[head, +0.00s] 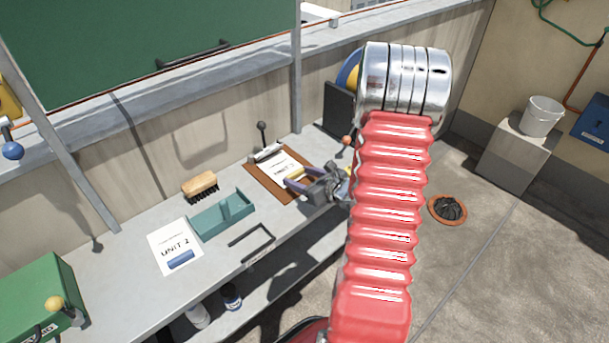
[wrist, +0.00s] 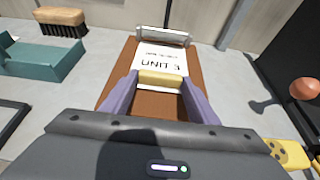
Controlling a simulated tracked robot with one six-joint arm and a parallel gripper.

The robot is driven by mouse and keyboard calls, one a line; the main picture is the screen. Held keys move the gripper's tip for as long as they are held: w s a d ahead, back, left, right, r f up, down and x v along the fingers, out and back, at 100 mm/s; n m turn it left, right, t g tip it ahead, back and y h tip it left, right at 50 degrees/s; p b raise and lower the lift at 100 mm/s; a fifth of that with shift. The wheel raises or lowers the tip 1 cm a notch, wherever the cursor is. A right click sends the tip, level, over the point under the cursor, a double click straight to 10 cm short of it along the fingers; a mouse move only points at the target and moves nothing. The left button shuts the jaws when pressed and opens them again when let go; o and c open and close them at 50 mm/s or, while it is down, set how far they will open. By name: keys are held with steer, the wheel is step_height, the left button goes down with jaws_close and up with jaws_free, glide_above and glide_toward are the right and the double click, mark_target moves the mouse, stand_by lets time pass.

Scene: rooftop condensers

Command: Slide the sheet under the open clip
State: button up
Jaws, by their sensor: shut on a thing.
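The white sheet marked UNIT 3 (wrist: 162,61) lies over the brown clipboard (wrist: 120,87). It also shows in the head view (head: 284,162). A yellow block (wrist: 162,79) sits at the sheet's near end. My gripper (wrist: 160,80) has its two purple fingers on either side of this block and is shut on it; in the head view my gripper (head: 298,180) is over the board's near part. The silver clip (wrist: 162,34) is at the board's far end. The sheet's far edge is close to the clip; I cannot tell whether it is under it.
A dark-knobbed lever (head: 262,128) stands by the clip. Left on the bench are a teal tray (head: 222,214), a brush (head: 200,186), a UNIT 2 sheet (head: 170,242) with a blue block, and a green box (head: 38,298). An orange-red knob (wrist: 303,88) stands to the right.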

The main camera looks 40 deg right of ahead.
steer(key=shift+s+f, duration=0.1)
steer(key=shift+f, duration=0.4)
stand_by(0.4)
steer(key=o, duration=1.1)
steer(key=shift+a+f, duration=0.1)
steer(key=shift+o, duration=0.2)
steer(key=shift+s, duration=0.1)
steer(key=v, duration=1.3)
steer(key=shift+s+d+r, duration=0.15)
steer(key=shift+d+r, duration=0.05)
steer(key=shift+r, duration=0.25)
steer(key=shift+f, duration=0.1)
